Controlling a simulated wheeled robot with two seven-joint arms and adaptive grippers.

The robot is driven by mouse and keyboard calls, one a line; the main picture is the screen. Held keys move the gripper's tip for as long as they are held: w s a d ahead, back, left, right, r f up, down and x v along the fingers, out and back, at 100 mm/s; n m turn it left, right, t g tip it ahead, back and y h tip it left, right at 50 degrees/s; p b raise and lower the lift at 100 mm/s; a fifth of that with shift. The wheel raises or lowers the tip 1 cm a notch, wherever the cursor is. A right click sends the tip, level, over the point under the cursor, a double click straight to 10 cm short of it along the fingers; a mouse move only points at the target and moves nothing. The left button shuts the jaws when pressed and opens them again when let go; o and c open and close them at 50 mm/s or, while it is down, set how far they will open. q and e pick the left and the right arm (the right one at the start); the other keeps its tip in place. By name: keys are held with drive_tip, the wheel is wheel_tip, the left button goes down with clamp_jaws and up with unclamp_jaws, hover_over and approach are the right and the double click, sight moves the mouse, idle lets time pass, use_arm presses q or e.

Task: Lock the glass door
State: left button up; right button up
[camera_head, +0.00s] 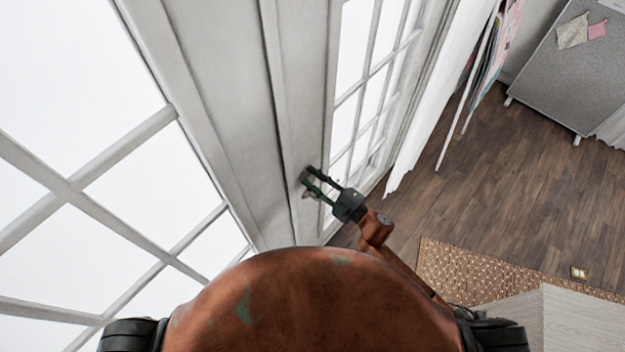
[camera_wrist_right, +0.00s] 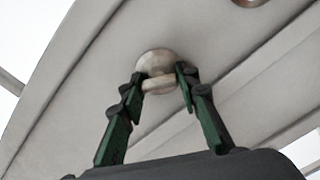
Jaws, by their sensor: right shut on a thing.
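The glass door (camera_head: 300,120) is white-framed with several panes and looks closed against its frame in the head view. My right gripper (camera_head: 312,178) reaches up to the door's edge strip. In the right wrist view, a round metal knob or lock turn (camera_wrist_right: 156,66) sits on the white door frame. My right gripper's green and black fingers (camera_wrist_right: 160,82) are shut on it, one on each side. Another round metal piece (camera_wrist_right: 250,2) shows partly at the top edge of that view. My left gripper is not in view. Whether the lock is turned cannot be told.
Large white-framed windows (camera_head: 75,185) fill the left. A white curtain (camera_head: 436,90) hangs right of the door. The wooden floor (camera_head: 530,170) is open at the right, with a patterned rug (camera_head: 450,270), a pale wooden surface (camera_head: 580,325) and a grey board (camera_head: 580,70).

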drive_tip(key=n+b, duration=0.2)
drive_tip(key=n, duration=0.3)
drive_tip(key=shift+f+n+b, duration=0.1)
drive_tip(key=shift+n+b, duration=0.2)
drive_tip(key=shift+n, duration=0.1)
idle(0.4)
drive_tip(key=o, duration=1.2)
drive_tip(key=shift+s+d, duration=0.1)
drive_tip(key=v, duration=1.1)
drive_tip(key=shift+s+d, duration=0.25)
drive_tip(key=shift+d, duration=0.05)
